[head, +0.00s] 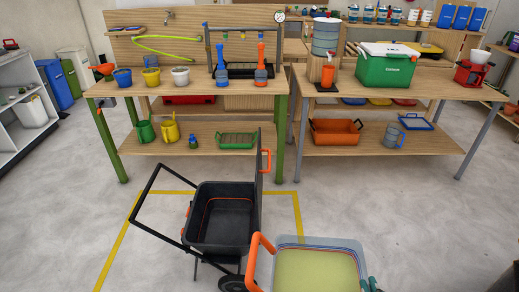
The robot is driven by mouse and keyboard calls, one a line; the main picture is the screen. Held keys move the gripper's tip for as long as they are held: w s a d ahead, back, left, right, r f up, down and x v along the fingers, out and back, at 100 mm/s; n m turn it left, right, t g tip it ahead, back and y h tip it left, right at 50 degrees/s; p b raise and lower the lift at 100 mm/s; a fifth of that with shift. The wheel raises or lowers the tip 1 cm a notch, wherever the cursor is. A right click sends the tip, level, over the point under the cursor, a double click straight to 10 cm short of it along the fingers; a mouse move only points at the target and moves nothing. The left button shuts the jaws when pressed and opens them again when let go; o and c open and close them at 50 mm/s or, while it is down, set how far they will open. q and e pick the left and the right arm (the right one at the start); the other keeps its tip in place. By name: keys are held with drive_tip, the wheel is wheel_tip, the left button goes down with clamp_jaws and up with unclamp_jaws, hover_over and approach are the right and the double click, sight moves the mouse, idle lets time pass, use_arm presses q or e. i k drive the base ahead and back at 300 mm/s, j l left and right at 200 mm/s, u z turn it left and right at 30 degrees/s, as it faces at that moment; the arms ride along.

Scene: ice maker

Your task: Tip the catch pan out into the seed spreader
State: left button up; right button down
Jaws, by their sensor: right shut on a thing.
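The catch pan (336,243) appears to be the clear-walled tub at the bottom, filled with a pale yellow mass. An orange loop handle (256,258) stands at its left side. My right gripper (371,285) shows only as teal fingertips at the pan's right edge, shut on it; the rest is cut off by the frame. The seed spreader (222,216) appears to be the dark wheeled hopper left of the pan, open at the top. A dark upright panel with an orange handle (265,161) stands at its right. My left gripper is out of view.
The spreader's push bar (144,194) reaches up and left, and a wheel (232,284) sits below it. Yellow floor tape (114,243) runs around it. Two wooden benches (232,138) with tools, cups and a green cooler (388,66) stand behind. Floor on both sides is clear.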

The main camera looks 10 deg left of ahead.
sight(221, 223)
drive_tip(key=i+u, duration=0.15)
drive_tip(key=u, duration=0.3)
drive_tip(key=i+l+u, duration=0.1)
drive_tip(key=u, duration=0.35)
drive_tip(key=i+l+u, duration=0.1)
drive_tip(key=u, duration=0.35)
drive_tip(key=l+u, duration=0.25)
drive_tip(key=u, duration=0.2)
drive_tip(key=i+l+u, duration=0.1)
drive_tip(key=l+u, duration=0.15)
drive_tip(key=u, duration=0.2)
drive_tip(key=i+l+u, duration=0.1)
drive_tip(key=l+u, duration=0.3)
drive_tip(key=i+l+u, duration=0.1)
drive_tip(key=l+u, duration=0.2)
drive_tip(key=u, duration=0.15)
